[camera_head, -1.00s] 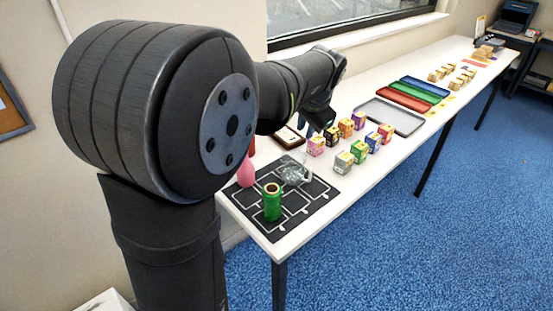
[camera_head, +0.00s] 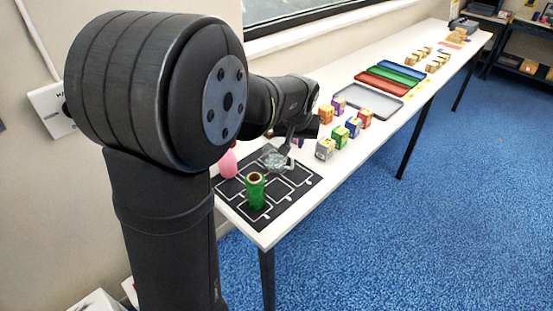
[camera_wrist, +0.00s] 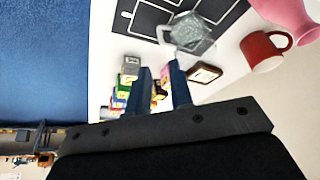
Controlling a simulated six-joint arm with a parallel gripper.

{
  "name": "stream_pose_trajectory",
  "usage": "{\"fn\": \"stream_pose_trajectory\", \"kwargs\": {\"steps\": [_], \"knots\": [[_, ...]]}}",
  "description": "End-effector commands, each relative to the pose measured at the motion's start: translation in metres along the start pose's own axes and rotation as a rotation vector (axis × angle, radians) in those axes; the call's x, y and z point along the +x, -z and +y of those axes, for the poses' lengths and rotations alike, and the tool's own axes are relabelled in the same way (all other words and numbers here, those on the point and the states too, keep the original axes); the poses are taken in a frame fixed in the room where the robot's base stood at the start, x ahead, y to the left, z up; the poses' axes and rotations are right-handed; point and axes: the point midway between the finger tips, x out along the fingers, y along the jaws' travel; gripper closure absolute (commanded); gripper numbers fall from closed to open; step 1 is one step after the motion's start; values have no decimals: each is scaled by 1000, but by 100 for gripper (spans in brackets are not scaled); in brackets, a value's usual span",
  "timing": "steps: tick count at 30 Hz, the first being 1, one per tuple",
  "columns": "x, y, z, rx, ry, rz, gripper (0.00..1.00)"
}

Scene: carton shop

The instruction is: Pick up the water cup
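A clear glass cup with a handle (camera_head: 275,161), the likely water cup, stands on a black mat with white outlines (camera_head: 292,192). The glass cup also shows at the top of the wrist view (camera_wrist: 190,32). My gripper (camera_wrist: 161,72) is open, its two dark blue fingers apart with nothing gripped between them. In the wrist view the glass lies beyond the fingertips, not between them. In the head view my gripper (camera_head: 292,143) is beside and above the glass, partly hidden by my arm.
A green cylinder (camera_head: 255,192) and a pink vase (camera_head: 228,163) stand near the glass. A red mug (camera_wrist: 266,49) and a dark-framed tile (camera_wrist: 204,73) are nearby. Several small cartons (camera_head: 340,137) stand beside the mat, before a grey tray (camera_head: 368,102).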

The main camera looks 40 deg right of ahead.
Motion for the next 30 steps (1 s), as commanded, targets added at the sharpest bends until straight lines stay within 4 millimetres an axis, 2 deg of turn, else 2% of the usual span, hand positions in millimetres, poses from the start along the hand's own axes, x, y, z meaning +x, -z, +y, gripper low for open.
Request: {"fn": "stream_pose_trajectory", "kwargs": {"steps": [3, 9, 13, 20, 30], "knots": [[28, -1, 0, 0, 2, -5, 80], [66, -1, 0, 1, 1, -4, 80], [82, -1, 0, 2, 1, -2, 80], [96, 0, 0, 2, 1, -2, 80], [141, -1, -1, 2, 1, -2, 80]]}}
